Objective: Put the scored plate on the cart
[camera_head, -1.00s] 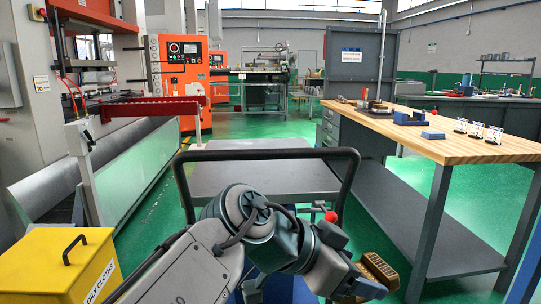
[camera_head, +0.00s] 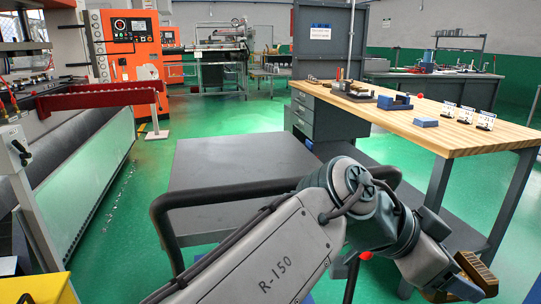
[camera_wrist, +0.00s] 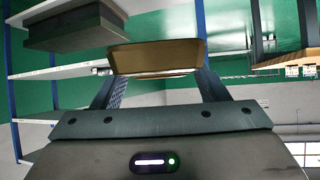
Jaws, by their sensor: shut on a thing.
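The scored plate is a brown-gold block with dark grooves (camera_head: 476,270) at the lower right of the head view. My gripper (camera_head: 466,288) is shut on it and holds it off to the right of the cart. In the wrist view the plate (camera_wrist: 155,58) sits between the two fingers of my gripper (camera_wrist: 157,80). The cart has a flat grey deck (camera_head: 225,165) and a black push handle (camera_head: 215,196). The deck's visible part is bare. My arm crosses in front of the handle and hides part of the cart.
A wood-topped workbench (camera_head: 385,112) with a blue block (camera_head: 426,122) and small signs stands right of the cart. A red-railed machine (camera_head: 85,98) stands at left, an orange cabinet (camera_head: 128,60) behind. Green floor is clear between machine and cart.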

